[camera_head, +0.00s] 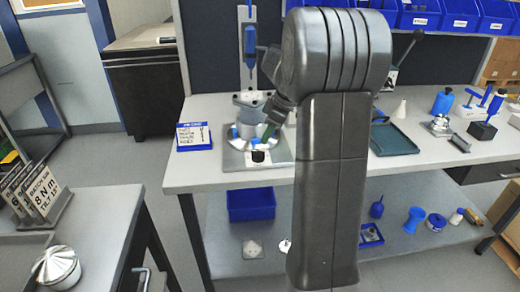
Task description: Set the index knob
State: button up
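A fixture with a pale plate (281,155) stands on the workbench, left of centre. A grey housing (249,108) sits on it, with blue parts and a white ring around its lower part. A small black knob-like part (258,157) is at the front of the fixture; its markings are too small to read, and I cannot tell if it is the index knob. My gripper (268,133) is by the right side of the housing, above the black part. Its fingers are small and partly hidden, so I cannot tell whether they are open or touching anything.
A card stand (43,196) on the left table reads "BATCH", "8 N m" and "TILT 15". A blue-framed sign (194,136) stands left of the fixture. A blue tool (249,40) hangs above the housing. A dark green tray (392,139) lies to the right. My arm hides the bench centre.

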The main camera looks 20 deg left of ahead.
aim_at(260, 152)
jog(key=x, duration=0.7)
jog(key=shift+f, duration=0.1)
grip_shut()
